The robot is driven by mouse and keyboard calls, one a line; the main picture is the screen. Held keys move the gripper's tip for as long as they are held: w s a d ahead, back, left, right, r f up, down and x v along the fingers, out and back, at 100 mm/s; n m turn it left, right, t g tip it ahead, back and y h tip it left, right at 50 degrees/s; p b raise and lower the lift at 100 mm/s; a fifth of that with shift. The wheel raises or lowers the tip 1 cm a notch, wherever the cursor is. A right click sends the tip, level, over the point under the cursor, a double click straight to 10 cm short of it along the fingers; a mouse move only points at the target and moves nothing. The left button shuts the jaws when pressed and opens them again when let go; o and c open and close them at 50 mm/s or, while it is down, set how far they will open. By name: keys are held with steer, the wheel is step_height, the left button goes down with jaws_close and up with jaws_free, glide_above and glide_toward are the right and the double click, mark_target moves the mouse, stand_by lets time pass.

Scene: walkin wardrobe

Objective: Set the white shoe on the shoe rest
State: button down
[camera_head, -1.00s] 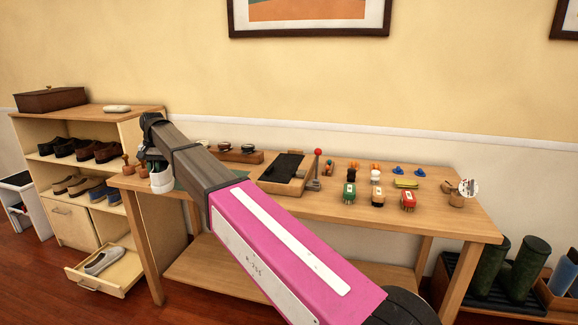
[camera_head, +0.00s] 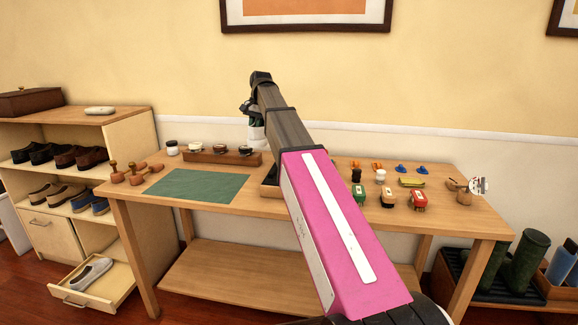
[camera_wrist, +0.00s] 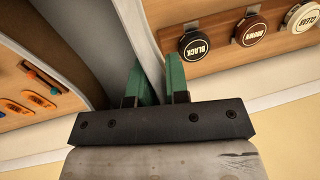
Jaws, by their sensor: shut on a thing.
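My gripper (camera_head: 256,121) is above the back of the workbench, left of its middle. In the wrist view its green fingers (camera_wrist: 158,78) are shut on the pale edge of a white shoe (camera_wrist: 148,48), with a grey-brown surface beside it. In the head view a small white part of the shoe (camera_head: 257,135) shows below the gripper; my arm hides the rest.
A green mat (camera_head: 198,186) lies clear on the bench (camera_head: 130,190). Several small items stand right of my arm. A pale shoe (camera_head: 92,272) lies in the open drawer (camera_head: 70,297).

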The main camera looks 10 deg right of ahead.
steer(key=s+d+f, duration=0.2)
steer(key=d, duration=0.1)
steer(key=s+d+f, duration=0.2)
steer(key=d, duration=0.1)
steer(key=s+d+f, duration=0.2)
steer(key=d, duration=0.1)
steer(key=shift+s+d+f, duration=0.2)
steer(key=shift+s+f, duration=0.2)
steer(key=shift+f, duration=2.05)
steer(key=c, duration=1.1)
jaws_free()
steer(key=shift+r, duration=0.1)
step_height(320, 180, up, 12)
steer(key=d, duration=0.2)
steer(key=shift+s, duration=0.4)
